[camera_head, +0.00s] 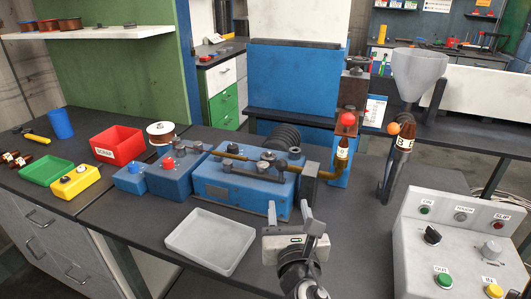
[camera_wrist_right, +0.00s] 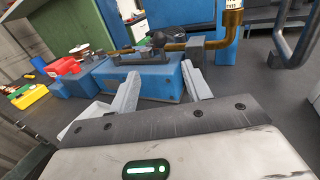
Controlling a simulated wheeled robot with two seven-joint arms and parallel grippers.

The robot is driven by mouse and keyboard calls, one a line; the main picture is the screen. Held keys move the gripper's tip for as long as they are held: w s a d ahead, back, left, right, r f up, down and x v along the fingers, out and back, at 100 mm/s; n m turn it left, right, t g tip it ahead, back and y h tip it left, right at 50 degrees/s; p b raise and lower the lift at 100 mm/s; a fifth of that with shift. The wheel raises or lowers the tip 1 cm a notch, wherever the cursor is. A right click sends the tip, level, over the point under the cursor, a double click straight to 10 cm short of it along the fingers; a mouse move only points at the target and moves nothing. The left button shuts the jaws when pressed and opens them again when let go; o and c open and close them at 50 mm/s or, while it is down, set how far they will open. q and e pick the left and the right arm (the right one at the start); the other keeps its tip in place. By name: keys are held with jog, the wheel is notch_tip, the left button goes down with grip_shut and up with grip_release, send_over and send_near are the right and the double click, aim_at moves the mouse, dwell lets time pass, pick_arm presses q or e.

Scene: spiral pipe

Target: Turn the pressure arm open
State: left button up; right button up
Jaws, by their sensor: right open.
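The blue machine box (camera_head: 236,188) stands on the dark bench in the middle of the head view. A dark flat bar with knobs, seemingly the pressure arm (camera_head: 246,171), lies along its top. It also shows in the right wrist view (camera_wrist_right: 138,59), just beyond the fingers. A brass pipe (camera_head: 328,172) runs behind it and bends upward at the right. My right gripper (camera_head: 291,211) is in front of the box's right end, apart from the bar. Its fingers are spread and empty in the right wrist view (camera_wrist_right: 161,72). My left gripper is not in view.
A white tray (camera_head: 207,260) lies left of my right gripper. A grey control panel (camera_head: 455,245) is at the right, below a funnel (camera_head: 418,72). The bench between gripper and panel is clear.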

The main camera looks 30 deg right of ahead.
send_near(282, 169)
jog(key=x, duration=0.3)
jog(key=p+x, duration=0.1)
jog(key=x, duration=0.6)
jog(key=shift+w, duration=0.15)
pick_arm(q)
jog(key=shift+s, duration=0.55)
pick_arm(e)
jog(key=shift+w+d, duration=0.35)
jog(key=shift+w, duration=0.2)
grip_shut()
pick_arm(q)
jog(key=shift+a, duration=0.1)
